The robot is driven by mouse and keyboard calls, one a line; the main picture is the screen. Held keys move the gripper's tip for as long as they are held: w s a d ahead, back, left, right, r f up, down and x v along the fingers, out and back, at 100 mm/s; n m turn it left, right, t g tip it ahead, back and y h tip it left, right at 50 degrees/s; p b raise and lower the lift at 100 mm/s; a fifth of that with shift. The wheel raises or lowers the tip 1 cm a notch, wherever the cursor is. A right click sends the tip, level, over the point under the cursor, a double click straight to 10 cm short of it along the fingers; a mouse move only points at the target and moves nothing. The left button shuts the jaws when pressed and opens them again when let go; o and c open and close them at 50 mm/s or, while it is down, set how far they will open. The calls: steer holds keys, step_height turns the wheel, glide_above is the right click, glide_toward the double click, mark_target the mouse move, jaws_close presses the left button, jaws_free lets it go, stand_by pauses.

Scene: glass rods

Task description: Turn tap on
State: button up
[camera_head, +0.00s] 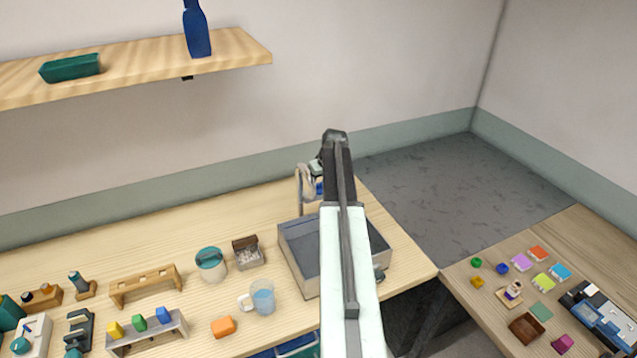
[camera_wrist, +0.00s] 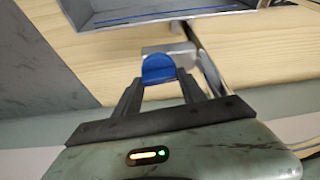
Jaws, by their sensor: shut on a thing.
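The tap (camera_head: 302,188) stands at the back edge of the sink (camera_head: 297,238), with a pale curved spout. Its blue handle (camera_head: 319,187) shows just left of my arm. In the wrist view the blue handle (camera_wrist: 159,68) sits between the fingertips of my gripper (camera_wrist: 160,80), which is shut on it. The metal tap body (camera_wrist: 205,68) is just to the right of the fingers. The sink rim (camera_wrist: 165,14) shows at the top of the wrist view. In the head view my arm hides part of the sink, and the gripper is mostly covered. I cannot make out any water.
A mug (camera_head: 263,297) with blue contents, a teal-topped pot (camera_head: 210,264) and a small box (camera_head: 247,252) stand left of the sink. A wooden rack (camera_head: 146,285) is farther left. A shelf (camera_head: 225,50) with a blue bottle (camera_head: 196,30) hangs above.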

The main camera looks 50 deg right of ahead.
steer(key=n, duration=0.1)
steer(key=n+y, duration=0.1)
steer(key=n, duration=0.2)
steer(key=shift+d+y, duration=0.25)
steer(key=shift+y, duration=0.05)
steer(key=n+y, duration=0.1)
steer(key=n, duration=0.3)
steer(key=shift+d, duration=0.1)
steer(key=n+g+y, duration=0.1)
steer(key=n+y, duration=0.1)
steer(key=n, duration=0.2)
steer(key=shift+w, duration=0.15)
steer(key=shift+n+g+y, duration=0.3)
steer(key=shift+n+g, duration=0.5)
steer(key=shift+n, duration=1.7)
steer(key=o, duration=1.4)
steer(key=shift+d, duration=0.1)
